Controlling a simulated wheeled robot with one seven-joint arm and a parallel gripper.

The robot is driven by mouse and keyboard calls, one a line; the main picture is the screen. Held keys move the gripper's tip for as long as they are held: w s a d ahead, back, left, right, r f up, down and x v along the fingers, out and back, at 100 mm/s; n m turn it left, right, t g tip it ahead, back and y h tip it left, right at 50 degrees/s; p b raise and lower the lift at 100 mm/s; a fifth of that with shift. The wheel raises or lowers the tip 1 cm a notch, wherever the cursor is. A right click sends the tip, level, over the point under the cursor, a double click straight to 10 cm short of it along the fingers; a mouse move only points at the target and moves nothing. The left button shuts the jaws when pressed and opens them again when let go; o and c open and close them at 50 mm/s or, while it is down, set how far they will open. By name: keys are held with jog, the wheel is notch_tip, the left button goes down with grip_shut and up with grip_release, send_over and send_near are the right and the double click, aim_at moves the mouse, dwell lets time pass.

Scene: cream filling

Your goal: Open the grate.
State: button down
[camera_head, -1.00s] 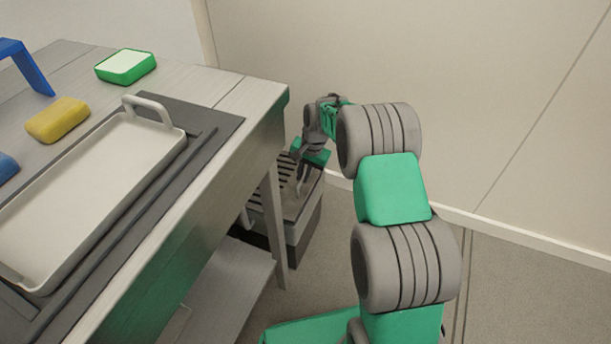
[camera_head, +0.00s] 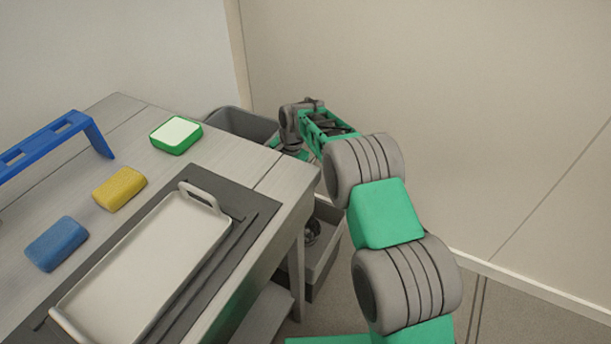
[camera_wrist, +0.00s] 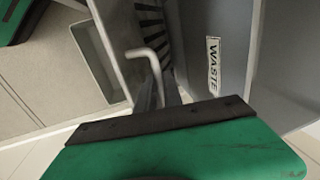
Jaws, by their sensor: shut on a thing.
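The grey floor box (camera_head: 326,250) stands beyond the table's right end, its top uncovered in the head view. A dark round thing (camera_head: 312,231) shows inside it. My gripper (camera_wrist: 168,98) is shut on the grate's bent grey handle (camera_wrist: 150,62) in the wrist view. Dark slats of the grate (camera_wrist: 152,28) show just behind the handle; most of the grate is hidden. In the head view my gripper is up behind the table's far right corner, beside the waste bin (camera_head: 240,124), and its fingertips are hard to make out.
The bin's grey wall with a WASTE label (camera_wrist: 213,65) is close on the right in the wrist view. The table (camera_head: 285,180) holds a white tray (camera_head: 150,262), green, yellow and blue blocks and a blue stand (camera_head: 60,140). A wall stands behind my arm.

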jog(key=shift+w+a+f+p, duration=0.1)
jog(key=shift+w+a+p, duration=0.1)
jog(key=shift+a, duration=0.45)
jog(key=shift+w+a+f+p, duration=0.1)
jog(key=shift+a+p, duration=0.05)
jog(key=shift+a, duration=0.5)
jog(key=shift+s, duration=0.1)
jog(key=c, duration=1.8)
grip_release()
jog(key=shift+f, duration=0.1)
jog(key=shift+c, duration=0.2)
jog(key=shift+o, duration=1.8)
jog(key=shift+w+d+r, duration=0.15)
jog(key=shift+w+r, duration=0.15)
jog(key=w+p+v, duration=0.1)
jog(key=v, duration=0.6)
jog(key=shift+s+r, duration=0.45)
jog(key=shift+s, duration=0.05)
